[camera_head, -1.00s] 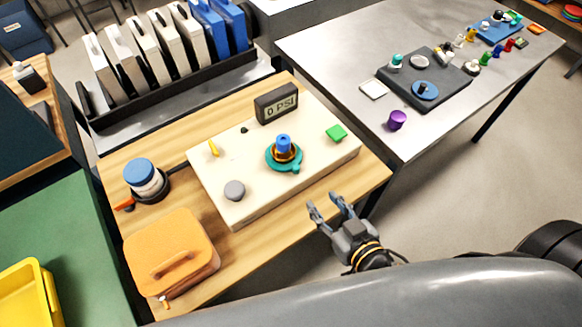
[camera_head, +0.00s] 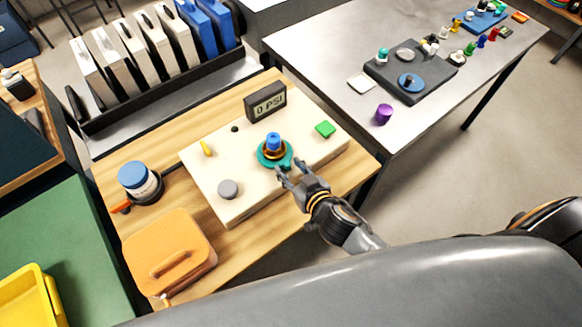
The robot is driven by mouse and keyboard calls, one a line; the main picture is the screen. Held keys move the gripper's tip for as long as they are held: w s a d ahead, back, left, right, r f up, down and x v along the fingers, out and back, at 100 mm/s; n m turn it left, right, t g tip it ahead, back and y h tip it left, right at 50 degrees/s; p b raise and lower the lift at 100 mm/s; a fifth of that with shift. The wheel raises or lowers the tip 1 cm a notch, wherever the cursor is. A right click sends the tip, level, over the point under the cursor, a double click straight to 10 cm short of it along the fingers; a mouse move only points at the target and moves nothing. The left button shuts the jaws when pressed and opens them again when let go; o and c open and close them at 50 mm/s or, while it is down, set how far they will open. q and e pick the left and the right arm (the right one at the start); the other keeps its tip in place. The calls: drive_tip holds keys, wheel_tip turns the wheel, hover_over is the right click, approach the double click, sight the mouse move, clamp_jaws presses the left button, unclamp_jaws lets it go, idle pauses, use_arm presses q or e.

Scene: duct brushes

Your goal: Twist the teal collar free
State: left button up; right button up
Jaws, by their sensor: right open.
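The teal collar (camera_head: 262,158) is a flat ring with a small tab, lying on a cream panel block (camera_head: 206,186) on the wooden table. It sits around a copper-coloured base with a blue cylinder (camera_head: 273,141) standing up in its middle. My right gripper (camera_head: 286,173) is open at the collar's near right side, its fingertips by the tab; I cannot tell whether they touch it. The fingers partly hide the collar's near edge. My left gripper is not in view.
An orange case (camera_head: 168,252) and a blue-lidded jar (camera_head: 138,180) stand left. A metal table (camera_head: 320,60) is behind right.

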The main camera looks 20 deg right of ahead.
clamp_jaws()
